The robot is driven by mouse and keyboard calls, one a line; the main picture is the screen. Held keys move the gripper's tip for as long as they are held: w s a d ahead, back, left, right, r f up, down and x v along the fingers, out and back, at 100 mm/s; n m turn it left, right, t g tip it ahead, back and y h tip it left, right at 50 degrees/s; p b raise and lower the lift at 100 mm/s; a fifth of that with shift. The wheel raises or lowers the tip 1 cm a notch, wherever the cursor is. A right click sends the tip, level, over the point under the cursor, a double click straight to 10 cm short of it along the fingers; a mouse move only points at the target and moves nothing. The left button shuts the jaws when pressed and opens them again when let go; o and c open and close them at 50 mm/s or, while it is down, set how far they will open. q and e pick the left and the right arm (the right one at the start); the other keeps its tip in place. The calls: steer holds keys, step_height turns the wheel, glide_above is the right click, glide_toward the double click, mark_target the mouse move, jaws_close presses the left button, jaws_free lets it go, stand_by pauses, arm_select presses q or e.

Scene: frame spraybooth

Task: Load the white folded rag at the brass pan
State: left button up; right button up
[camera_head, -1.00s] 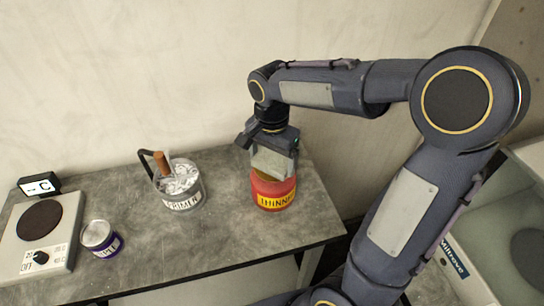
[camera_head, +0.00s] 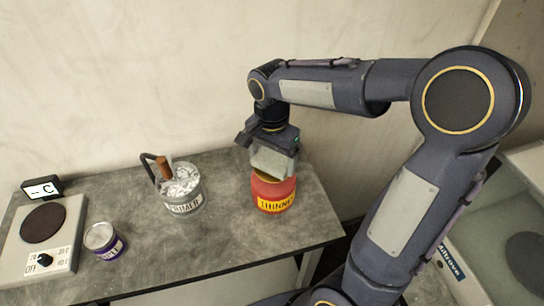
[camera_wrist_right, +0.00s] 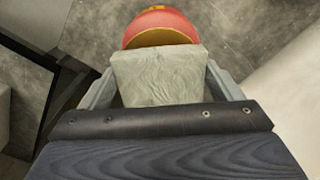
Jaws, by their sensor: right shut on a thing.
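My right gripper (camera_head: 270,150) is shut on a pale grey-white folded rag (camera_head: 272,163), held over the red THINNER can (camera_head: 273,194). In the right wrist view the rag (camera_wrist_right: 160,76) sits between the fingers, and the can (camera_wrist_right: 158,22) lies just beyond its end. A brass-coloured round surface (camera_wrist_right: 165,38) shows at the top of the can, partly hidden by the rag. I cannot tell whether it is the brass pan, or whether the rag touches it. No other brass pan shows. My left gripper is not in view.
A PRIMER pot (camera_head: 182,192) with a brown-handled tool stands left of the can. A small purple-labelled tin (camera_head: 104,241), a hotplate (camera_head: 65,238) and a small display (camera_head: 42,188) are at the left. Bare bench (camera_head: 215,238) lies in front.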

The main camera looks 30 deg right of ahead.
mark_target(272, 161)
steer(key=shift+r+p, duration=2)
steer(key=shift+r, duration=0.7)
steer(key=shift+f, duration=0.1)
